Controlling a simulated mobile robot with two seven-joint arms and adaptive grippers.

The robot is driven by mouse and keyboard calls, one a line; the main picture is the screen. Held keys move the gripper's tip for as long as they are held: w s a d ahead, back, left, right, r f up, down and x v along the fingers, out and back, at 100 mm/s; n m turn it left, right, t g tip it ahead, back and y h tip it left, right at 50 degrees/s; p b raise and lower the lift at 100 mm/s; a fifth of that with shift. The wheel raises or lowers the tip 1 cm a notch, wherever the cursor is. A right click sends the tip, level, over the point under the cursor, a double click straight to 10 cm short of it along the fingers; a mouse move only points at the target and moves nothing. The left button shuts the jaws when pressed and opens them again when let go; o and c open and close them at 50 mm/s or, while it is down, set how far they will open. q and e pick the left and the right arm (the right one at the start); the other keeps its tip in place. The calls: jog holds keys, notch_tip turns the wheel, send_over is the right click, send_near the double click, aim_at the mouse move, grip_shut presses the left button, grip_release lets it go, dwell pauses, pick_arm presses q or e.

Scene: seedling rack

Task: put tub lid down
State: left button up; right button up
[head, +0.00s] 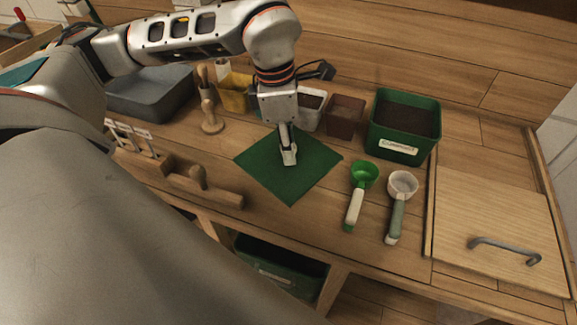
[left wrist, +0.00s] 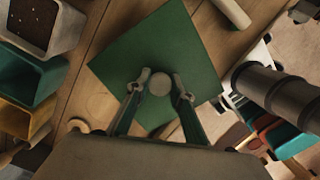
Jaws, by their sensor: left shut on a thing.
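The tub lid (head: 267,169) is a flat dark green square in the middle of the bench, turned cornerwise in the head view. It also shows in the left wrist view (left wrist: 185,40), with a pale round knob (left wrist: 160,84) at its middle. My left gripper (head: 288,155) points down over the lid and is shut on the knob; its two fingertips (left wrist: 160,88) stand on either side of the knob. I cannot tell whether the lid touches the bench or hangs just above it. The green tub (head: 402,148), open and full of dark soil, stands right of the lid. My right gripper is not in view.
A green scoop (head: 364,174) and a white scoop (head: 403,184) lie right of the lid. Brown (head: 345,115) and white (head: 311,118) pots stand behind it. A wooden dibber rack (head: 215,190) is at left. A wooden panel with a handle (head: 505,248) lies far right.

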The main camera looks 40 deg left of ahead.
aim_at(289, 168)
pick_arm(q)
notch_tip(289, 168, down, 7)
jog(key=shift+r, duration=0.1)
dwell(0.4)
jog(key=shift+b, duration=0.3)
jog(key=o, duration=1.1)
jog(key=shift+r, duration=0.25)
jog(key=r, duration=0.7)
jog(key=s+a+r+p, duration=0.1)
jog(key=r, duration=0.3)
jog(key=shift+a+r, duration=0.1)
jog(key=shift+r, duration=0.2)
